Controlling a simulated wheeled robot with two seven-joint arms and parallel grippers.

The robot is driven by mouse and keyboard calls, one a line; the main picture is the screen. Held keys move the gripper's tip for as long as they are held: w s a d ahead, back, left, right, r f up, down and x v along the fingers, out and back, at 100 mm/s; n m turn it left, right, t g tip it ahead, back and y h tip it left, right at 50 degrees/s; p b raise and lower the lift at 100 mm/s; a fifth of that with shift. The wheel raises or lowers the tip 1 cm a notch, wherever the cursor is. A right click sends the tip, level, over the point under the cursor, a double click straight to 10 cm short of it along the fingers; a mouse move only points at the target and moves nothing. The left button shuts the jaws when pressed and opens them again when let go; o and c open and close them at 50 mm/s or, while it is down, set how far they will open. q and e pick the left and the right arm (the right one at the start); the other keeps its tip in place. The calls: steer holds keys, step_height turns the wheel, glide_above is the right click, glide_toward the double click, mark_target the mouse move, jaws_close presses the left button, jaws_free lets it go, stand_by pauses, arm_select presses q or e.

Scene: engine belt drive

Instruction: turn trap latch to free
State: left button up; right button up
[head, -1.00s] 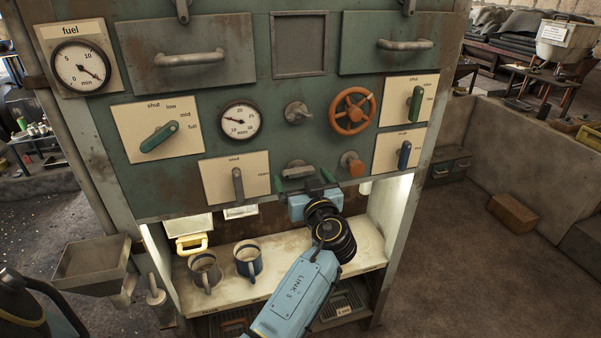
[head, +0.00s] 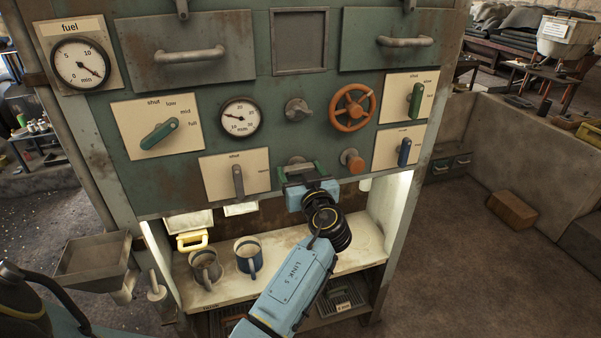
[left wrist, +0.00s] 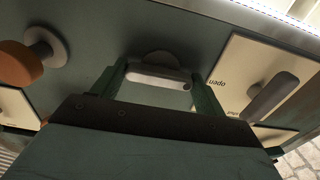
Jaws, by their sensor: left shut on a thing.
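The trap latch looks to be the small grey bar handle on a round base (head: 297,162), low on the green panel between the lever plate and the orange knob. In the left wrist view the grey bar (left wrist: 158,77) lies crosswise between the two green fingers. My left gripper (head: 299,172) reaches up to it from below and is shut on it; the gripper also shows in the left wrist view (left wrist: 158,88). The fingers partly hide the latch in the head view, so its exact angle is hard to tell there. My right gripper is not in view.
An orange knob (head: 352,160) sits close to the right of the latch, below an orange handwheel (head: 352,108). A grey lever (head: 238,180) stands on a cream plate to the left. Two mugs (head: 248,256) stand on the shelf below.

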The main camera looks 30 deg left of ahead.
arm_select(q)
steer(key=m, duration=0.3)
steer(key=shift+m+b, duration=0.4)
steer(key=m, duration=0.3)
steer(key=shift+m, duration=0.3)
steer(key=m+p, duration=0.2)
steer(key=m, duration=0.3)
steer(key=shift+r+m, duration=0.1)
steer(key=shift+m, duration=0.2)
steer(key=m+p, duration=0.2)
steer(key=m, duration=0.2)
steer(key=shift+m, duration=0.4)
steer(key=shift+p, duration=0.35)
steer(key=o, duration=1)
